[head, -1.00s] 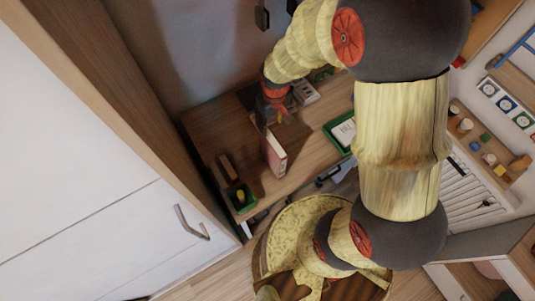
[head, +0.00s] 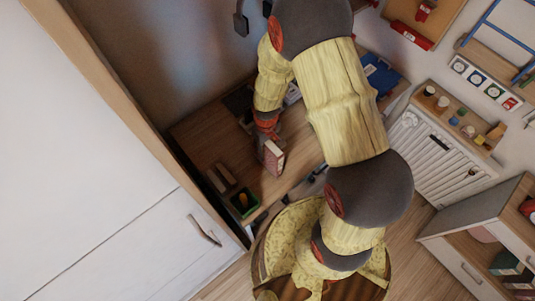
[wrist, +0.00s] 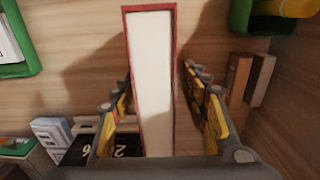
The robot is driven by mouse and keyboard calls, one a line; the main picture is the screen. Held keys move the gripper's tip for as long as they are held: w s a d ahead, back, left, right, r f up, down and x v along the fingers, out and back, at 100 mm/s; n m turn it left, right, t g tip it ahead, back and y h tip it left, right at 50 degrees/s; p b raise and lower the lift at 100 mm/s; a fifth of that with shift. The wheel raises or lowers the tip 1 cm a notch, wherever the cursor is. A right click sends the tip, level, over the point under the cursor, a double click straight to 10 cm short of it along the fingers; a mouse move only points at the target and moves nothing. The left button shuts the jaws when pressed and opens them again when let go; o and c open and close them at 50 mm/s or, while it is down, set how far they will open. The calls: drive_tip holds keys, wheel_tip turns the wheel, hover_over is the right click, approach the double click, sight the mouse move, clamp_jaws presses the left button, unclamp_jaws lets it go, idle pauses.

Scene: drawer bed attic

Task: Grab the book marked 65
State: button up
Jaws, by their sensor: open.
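A book with a red cover and white pages (head: 273,157) stands upright on the wooden desk in the head view. In the wrist view the book (wrist: 152,75) shows its page edge, between my two fingers. My gripper (wrist: 160,118) is open around it, with a gap on the right side; on the left the gap is small. The number on this book's cover is hidden. A black item with white digits (wrist: 100,148) lies at the lower left of the wrist view, partly behind my finger.
A green tray (head: 244,201) and brown blocks (head: 221,177) are on the desk's left. A white cabinet door (head: 90,170) is at left. Another green tray (wrist: 18,50) is at the wrist view's upper left. A shelf with cups (head: 455,118) is at right.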

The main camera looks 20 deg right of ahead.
drive_tip(key=f, duration=0.4)
drive_tip(key=shift+s+d, duration=0.2)
drive_tip(key=shift+c, duration=0.8)
clamp_jaws()
drive_tip(key=shift+r, duration=0.1)
